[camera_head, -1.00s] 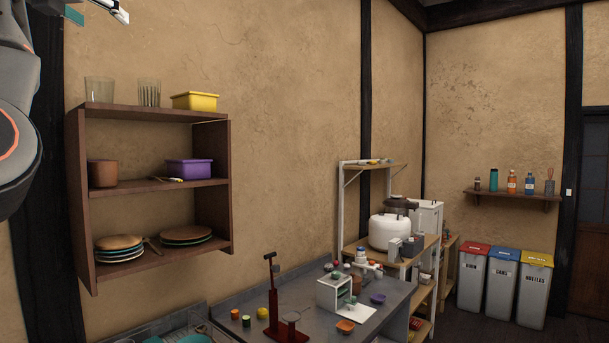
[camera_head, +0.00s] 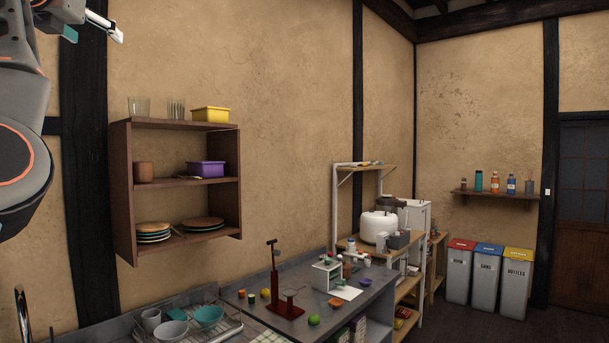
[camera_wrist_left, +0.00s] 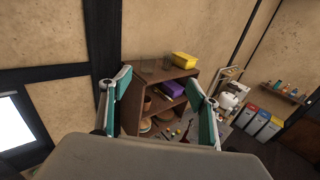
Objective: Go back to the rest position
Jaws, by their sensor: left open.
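My left gripper (camera_head: 92,25) is at the top left of the head view, raised high, with its arm coming in from the left edge. In the left wrist view the two teal-padded fingers of my left gripper (camera_wrist_left: 161,112) stand wide apart with nothing between them that they touch. The wall shelf (camera_head: 122,190) shows beyond the fingers, well apart from them; it also shows in the left wrist view (camera_wrist_left: 185,72). My right gripper is not in either view.
The shelf holds a yellow bin (camera_head: 211,115), a purple bin (camera_head: 206,169), glasses and plates. Below, a counter (camera_head: 345,315) carries a red stand (camera_head: 276,285) and small items. A dish rack with bowls (camera_head: 208,316) is at lower left. Three waste bins (camera_head: 487,278) stand at right.

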